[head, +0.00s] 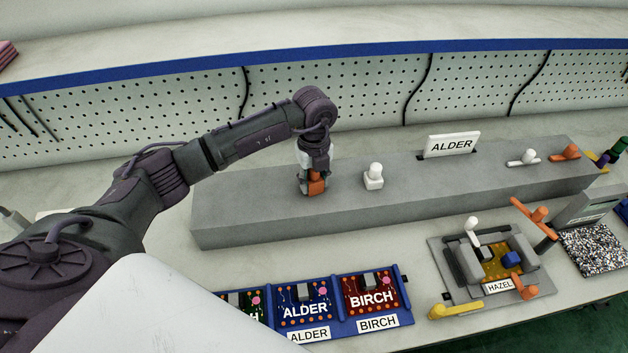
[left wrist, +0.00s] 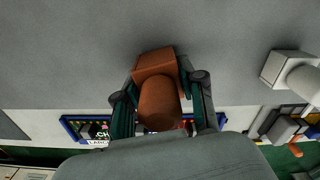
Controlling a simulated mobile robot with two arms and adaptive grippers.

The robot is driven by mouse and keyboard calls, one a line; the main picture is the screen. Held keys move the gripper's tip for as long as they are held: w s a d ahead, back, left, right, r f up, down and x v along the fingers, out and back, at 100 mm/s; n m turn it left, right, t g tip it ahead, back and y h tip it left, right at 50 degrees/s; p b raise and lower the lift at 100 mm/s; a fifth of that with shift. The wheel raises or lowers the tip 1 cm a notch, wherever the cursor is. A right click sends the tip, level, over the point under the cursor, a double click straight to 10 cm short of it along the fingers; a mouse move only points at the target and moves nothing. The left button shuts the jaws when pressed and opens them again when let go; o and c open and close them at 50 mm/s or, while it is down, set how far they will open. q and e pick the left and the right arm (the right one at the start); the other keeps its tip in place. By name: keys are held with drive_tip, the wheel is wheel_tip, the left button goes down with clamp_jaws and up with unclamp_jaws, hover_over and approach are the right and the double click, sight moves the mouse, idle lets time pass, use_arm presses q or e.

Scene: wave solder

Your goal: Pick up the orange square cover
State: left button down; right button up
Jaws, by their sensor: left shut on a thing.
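The orange square cover (left wrist: 158,67) has a square base and a round knob. In the left wrist view it sits between the two fingers of my left gripper (left wrist: 160,105), which is shut on its knob. In the head view the cover (head: 316,186) shows partly behind the fingers of my left gripper (head: 313,180), over the left part of the grey raised block (head: 230,221). I cannot tell whether the cover touches the block or is just above it. My right gripper is not in view.
A white square cover (head: 374,177) stands right of my gripper on the block, with an ALDER sign (head: 452,145) behind. White (head: 524,158) and orange (head: 565,152) pieces lie farther right. A blue board tray (head: 335,312) and a HAZEL fixture (head: 446,259) stand in front.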

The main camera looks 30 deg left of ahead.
use_arm(q)
drive_tip(key=shift+r, duration=0.4)
wheel_tip(320, 180, up, 3)
drive_tip(key=shift+w+f+b, duration=0.1)
drive_tip(key=shift+b, duration=0.7)
drive_tip(key=s+d+r+b, duration=0.2)
drive_tip(key=s+d+r, duration=0.5)
drive_tip(key=d, duration=0.2)
drive_tip(key=shift+s+d, duration=0.15)
drive_tip(key=shift+s, duration=0.05)
